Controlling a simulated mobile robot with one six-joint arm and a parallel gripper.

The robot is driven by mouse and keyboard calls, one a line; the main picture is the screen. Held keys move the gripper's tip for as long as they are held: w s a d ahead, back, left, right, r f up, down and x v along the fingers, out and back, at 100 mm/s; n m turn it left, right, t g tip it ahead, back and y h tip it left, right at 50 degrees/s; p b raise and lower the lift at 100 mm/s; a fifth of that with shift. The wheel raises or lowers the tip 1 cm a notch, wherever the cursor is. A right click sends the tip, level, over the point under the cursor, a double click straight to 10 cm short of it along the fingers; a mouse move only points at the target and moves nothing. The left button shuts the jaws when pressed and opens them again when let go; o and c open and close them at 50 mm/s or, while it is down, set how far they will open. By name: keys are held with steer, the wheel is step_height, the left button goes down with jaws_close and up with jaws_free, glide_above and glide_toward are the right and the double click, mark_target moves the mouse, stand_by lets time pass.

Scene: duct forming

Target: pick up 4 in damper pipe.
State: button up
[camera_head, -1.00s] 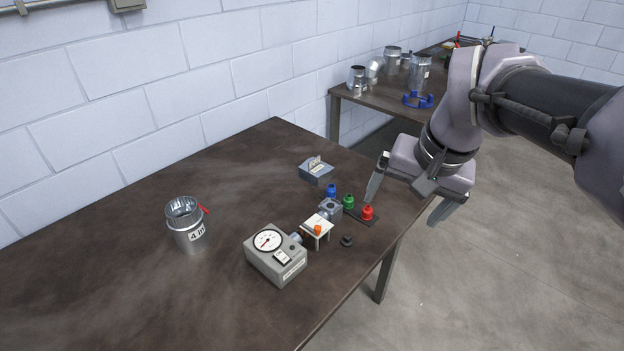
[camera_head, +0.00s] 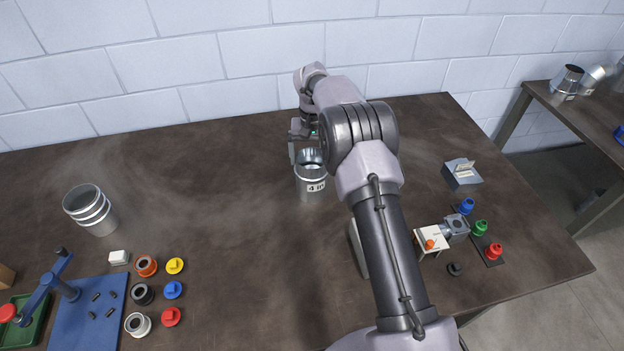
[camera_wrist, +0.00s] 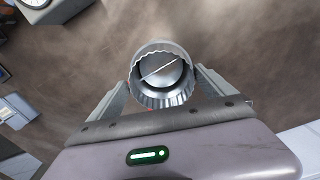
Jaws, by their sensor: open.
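The 4 in damper pipe (camera_head: 312,186) is a short silver metal pipe with a "4 in" label, standing upright on the brown table. In the wrist view I look down into the pipe (camera_wrist: 162,76), with its crimped rim and inner damper plate showing. My gripper (camera_head: 303,148) is at the pipe's back side, partly hidden by my arm in the head view. In the wrist view my gripper (camera_wrist: 163,84) is open, with one finger on each side of the pipe. I cannot tell whether the fingers touch it.
A wider ribbed metal pipe (camera_head: 91,209) stands at the left. A blue board (camera_head: 88,312) and several coloured caps lie at the front left. A grey box (camera_head: 462,173), a small fixture (camera_head: 432,241) and coloured knobs are at the right. The wall runs behind the table.

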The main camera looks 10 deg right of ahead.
mark_target(311, 185)
step_height(311, 185, down, 6)
steer(key=shift+a+f+b, duration=0.1)
steer(key=shift+b, duration=0.75)
steer(key=c, duration=1.3)
steer(key=shift+w+r, duration=0.1)
steer(key=shift+r, duration=0.2)
